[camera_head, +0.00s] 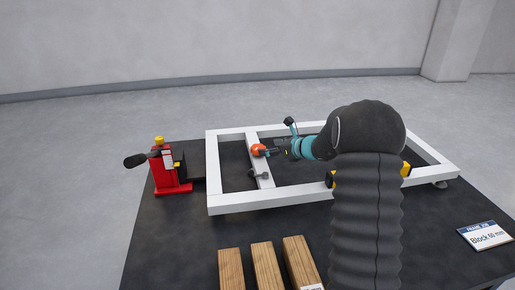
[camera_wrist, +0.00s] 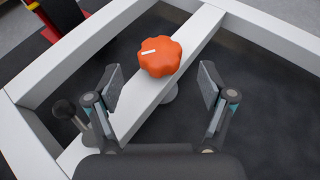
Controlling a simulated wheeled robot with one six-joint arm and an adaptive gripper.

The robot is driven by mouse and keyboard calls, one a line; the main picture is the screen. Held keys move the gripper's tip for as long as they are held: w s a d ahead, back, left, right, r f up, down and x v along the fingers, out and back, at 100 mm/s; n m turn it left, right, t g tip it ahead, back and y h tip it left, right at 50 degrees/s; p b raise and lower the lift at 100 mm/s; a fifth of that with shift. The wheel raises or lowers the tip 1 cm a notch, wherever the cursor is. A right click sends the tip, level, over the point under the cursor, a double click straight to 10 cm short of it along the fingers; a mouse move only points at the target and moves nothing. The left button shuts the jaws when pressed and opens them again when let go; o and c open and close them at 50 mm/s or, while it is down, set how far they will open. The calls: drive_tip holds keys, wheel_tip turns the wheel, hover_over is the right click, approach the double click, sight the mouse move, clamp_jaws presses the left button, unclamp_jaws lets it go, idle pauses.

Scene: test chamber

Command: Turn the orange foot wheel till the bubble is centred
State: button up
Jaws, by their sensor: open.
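The orange foot wheel (camera_wrist: 159,57) is a lobed knob with a white mark on its top, on a white crossbar of the frame. In the head view the wheel (camera_head: 258,150) shows at the tip of my gripper (camera_head: 277,151). In the wrist view my gripper (camera_wrist: 160,88) is open, one finger on each side of the crossbar. The wheel lies just beyond the fingertips and between their lines, apart from both. The white frame (camera_head: 260,200) lies on the dark table. I cannot make out the bubble in either view; my arm hides part of the frame.
A red jack (camera_head: 170,172) with a dark handle stands left of the frame. Several wooden blocks (camera_head: 267,266) lie at the front. A label card (camera_head: 486,235) lies at the right. A small dark-knobbed clamp (camera_wrist: 66,110) sits by the crossbar, near my left finger.

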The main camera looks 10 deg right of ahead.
sight(258, 147)
drive_tip(key=x, duration=0.6)
drive_tip(key=shift+w+a+f, duration=0.2)
drive_tip(key=shift+w+a, duration=0.05)
drive_tip(key=shift+a, duration=0.05)
drive_tip(key=shift+c, duration=0.2)
drive_tip(key=c, duration=1.1)
